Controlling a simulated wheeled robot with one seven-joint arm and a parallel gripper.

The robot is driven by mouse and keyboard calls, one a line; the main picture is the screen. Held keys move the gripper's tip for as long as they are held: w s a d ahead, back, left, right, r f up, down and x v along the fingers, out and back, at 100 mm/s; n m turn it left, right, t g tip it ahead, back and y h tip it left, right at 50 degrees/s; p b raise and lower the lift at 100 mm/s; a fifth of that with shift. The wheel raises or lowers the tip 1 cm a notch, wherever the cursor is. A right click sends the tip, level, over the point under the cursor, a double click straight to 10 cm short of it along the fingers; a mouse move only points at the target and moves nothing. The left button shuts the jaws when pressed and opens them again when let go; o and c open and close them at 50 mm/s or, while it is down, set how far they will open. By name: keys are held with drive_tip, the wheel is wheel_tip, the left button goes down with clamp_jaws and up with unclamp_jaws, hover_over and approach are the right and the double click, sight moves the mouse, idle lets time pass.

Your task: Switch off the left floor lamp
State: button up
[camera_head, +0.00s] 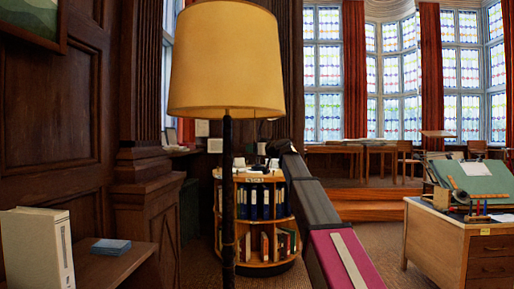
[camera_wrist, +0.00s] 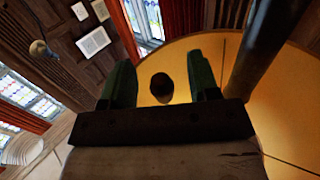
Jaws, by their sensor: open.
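The floor lamp has a yellow shade (camera_head: 226,62) and a dark pole (camera_head: 228,190), standing upright close in front of me. The shade looks bright; I cannot tell whether the lamp is lit. In the wrist view I look up at the yellow shade (camera_wrist: 285,110), with the dark pole (camera_wrist: 262,55) at the right. My gripper (camera_wrist: 162,68) is open, its two green fingers apart. A small dark round knob (camera_wrist: 162,87) shows between the fingers; I cannot tell whether they touch it. In the head view my gripper is below the shade's right side, small and hard to make out.
A round bookcase (camera_head: 262,178) with binders stands behind the lamp. A wooden desk (camera_head: 440,240) with a drafting board (camera_head: 478,176) is at the right. A shelf at the left holds a white book (camera_head: 38,248) and a blue box (camera_head: 111,246). Carpet is free before the desk.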

drive_tip(key=v, duration=0.8)
idle(0.4)
drive_tip(key=shift+f, duration=0.15)
drive_tip(key=s+d+f+m+g+h, duration=0.2)
drive_tip(key=f, duration=1.2)
drive_tip(key=s+d+f+m+g+h, duration=0.1)
drive_tip(key=s+d+f+h, duration=0.15)
drive_tip(key=f, duration=1.15)
drive_tip(key=s+d+f+m+g+h, duration=0.2)
drive_tip(key=f, duration=1.1)
drive_tip(key=s+d+f+m+g+h, duration=0.1)
drive_tip(key=s+d+f, duration=0.3)
drive_tip(key=s+f, duration=0.4)
drive_tip(key=s+d+f+m+g+h, duration=0.2)
drive_tip(key=s+d+f+g+h, duration=0.1)
drive_tip(key=s+f, duration=0.5)
drive_tip(key=s+d+f+m+g+h, duration=0.1)
drive_tip(key=s+d+f+g+h, duration=0.2)
drive_tip(key=s+f, duration=0.6)
wheel_tip(320, 180, down, 4)
drive_tip(key=shift+d+r+m, duration=0.1)
drive_tip(key=shift+d+m, duration=0.2)
drive_tip(key=shift+d, duration=0.5)
